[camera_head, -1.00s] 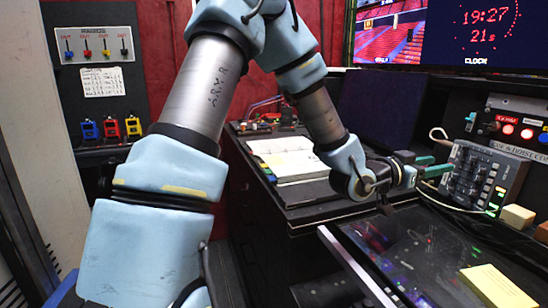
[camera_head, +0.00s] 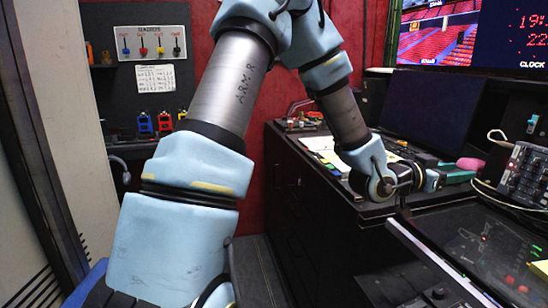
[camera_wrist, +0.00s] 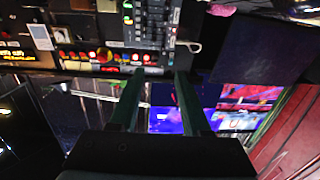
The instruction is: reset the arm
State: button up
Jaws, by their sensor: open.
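My arm reaches across the head view, bent down toward the desk at the right. My gripper (camera_head: 456,174) has green fingers and sits above the desk, left of the grey control console (camera_head: 526,175). In the wrist view my gripper (camera_wrist: 160,88) shows two separate dark green fingers with nothing held between them. The console (camera_wrist: 150,22) also shows there beyond the fingertips, with a row of lit red buttons (camera_wrist: 103,56) to its left.
A black desk (camera_head: 300,195) with papers (camera_head: 325,150) stands under my forearm. A dark glass-topped panel (camera_head: 470,245) lies at the lower right. A pink object (camera_head: 470,163) is close to my gripper. Screens (camera_head: 437,35) and a rack (camera_head: 145,60) stand behind.

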jog(key=w+a+f+n+y, duration=0.1)
jog(key=w+a+f+y, duration=0.1)
jog(key=a, duration=0.1)
jog(key=w+a+f+n+t+y, duration=0.1)
jog(key=w+a+f+y, duration=0.1)
jog(key=a, duration=0.2)
jog(key=w+a+f+y, duration=0.2)
jog(key=a, duration=0.2)
jog(key=shift+w+a+f+n+t, duration=0.2)
jog(key=shift+w+f+n+t, duration=0.2)
jog(key=w+a+f+n+y, duration=0.25)
jog(key=a+y, duration=0.35)
jog(key=a, duration=0.9)
jog(key=s+a+n+g+y, duration=0.2)
jog(key=s+a+n, duration=0.2)
jog(key=a, duration=0.6)
jog(key=s+a+f+n+g+y, duration=0.1)
jog(key=s+a+n+g+y, duration=0.1)
jog(key=s+a, duration=0.6)
jog(key=shift+s+a+f+n+g+y, duration=0.35)
jog(key=shift+a+n+g, duration=0.15)
jog(key=shift+a+n, duration=0.6)
